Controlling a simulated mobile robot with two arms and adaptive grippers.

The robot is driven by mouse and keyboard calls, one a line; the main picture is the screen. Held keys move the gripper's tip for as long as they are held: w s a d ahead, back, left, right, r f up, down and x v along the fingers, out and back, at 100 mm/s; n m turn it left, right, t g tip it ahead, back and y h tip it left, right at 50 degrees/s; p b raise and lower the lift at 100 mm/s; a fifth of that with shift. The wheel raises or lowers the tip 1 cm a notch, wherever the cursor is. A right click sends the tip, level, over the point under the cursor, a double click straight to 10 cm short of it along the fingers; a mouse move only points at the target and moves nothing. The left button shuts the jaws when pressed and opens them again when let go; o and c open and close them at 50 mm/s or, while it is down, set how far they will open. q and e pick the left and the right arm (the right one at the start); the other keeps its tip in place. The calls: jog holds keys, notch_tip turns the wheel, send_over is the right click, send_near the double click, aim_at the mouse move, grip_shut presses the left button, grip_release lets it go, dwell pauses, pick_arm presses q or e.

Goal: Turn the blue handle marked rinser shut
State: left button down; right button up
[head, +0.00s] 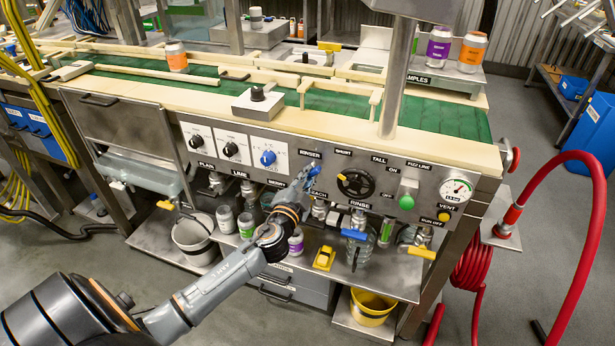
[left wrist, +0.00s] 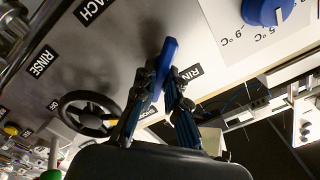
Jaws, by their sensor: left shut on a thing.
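The blue handle (head: 314,171) sits on the steel panel just below the label RINSER (head: 310,154). In the left wrist view the handle (left wrist: 168,52) is a slim blue bar whose far end sticks out past the fingertips. My left gripper (head: 307,181) reaches up to the panel from the lower left. Its fingers (left wrist: 165,82) are shut on the blue handle, one on each side. The handle's pivot is hidden by the fingers. My right gripper is in neither view.
Right of the handle are a black handwheel (head: 355,183), a green knob (head: 408,193) and a gauge (head: 456,189). A blue dial (head: 268,157) is close on the left. A blue lever (head: 355,235) and bottles are below. A wooden-edged green conveyor (head: 340,103) runs above.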

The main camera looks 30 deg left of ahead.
pick_arm(q)
jog(key=m, duration=0.4)
jog(key=shift+p, duration=0.3)
jog(key=shift+f+m, duration=0.15)
jog(key=shift+m, duration=1.65)
jog(key=c, duration=1.4)
grip_release()
jog(key=shift+s, duration=0.1)
